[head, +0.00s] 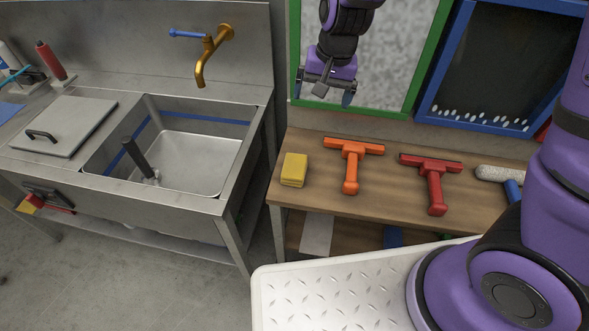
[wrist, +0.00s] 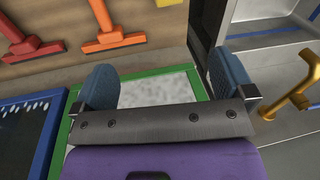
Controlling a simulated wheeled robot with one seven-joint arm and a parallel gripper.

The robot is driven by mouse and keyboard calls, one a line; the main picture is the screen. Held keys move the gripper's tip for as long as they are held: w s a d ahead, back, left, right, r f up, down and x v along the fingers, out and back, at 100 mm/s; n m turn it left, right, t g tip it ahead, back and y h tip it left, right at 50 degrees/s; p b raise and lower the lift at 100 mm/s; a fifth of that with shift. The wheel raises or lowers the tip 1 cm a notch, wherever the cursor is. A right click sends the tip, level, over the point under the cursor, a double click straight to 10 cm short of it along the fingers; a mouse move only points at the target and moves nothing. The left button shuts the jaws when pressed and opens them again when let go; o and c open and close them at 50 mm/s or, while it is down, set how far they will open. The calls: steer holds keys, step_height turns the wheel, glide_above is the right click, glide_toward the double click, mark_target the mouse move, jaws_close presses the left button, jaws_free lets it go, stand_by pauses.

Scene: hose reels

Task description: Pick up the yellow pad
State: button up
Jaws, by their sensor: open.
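The yellow pad (head: 294,169) is a small block lying on the left end of the wooden table in the head view. My gripper (head: 336,92) is raised above and behind the table, in front of the green-framed panel, up and to the right of the pad. In the wrist view its two blue-padded fingers (wrist: 166,85) are spread apart with nothing between them. It is well apart from the pad.
An orange squeegee (head: 351,163) and a red squeegee (head: 435,182) lie right of the pad on the wooden table (head: 393,203). A metal sink (head: 195,160) with a gold tap (head: 207,58) stands to the left, past a narrow gap.

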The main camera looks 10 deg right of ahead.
steer(key=m+g+h, duration=0.1)
steer(key=h, duration=0.1)
glide_above(293, 169)
step_height(293, 169, down, 16)
steer(key=shift+d+r, duration=0.1)
steer(key=shift+d, duration=0.05)
steer(key=shift+f, duration=5.55)
steer(key=c, duration=1)
steer(key=shift+r, duration=0.2)
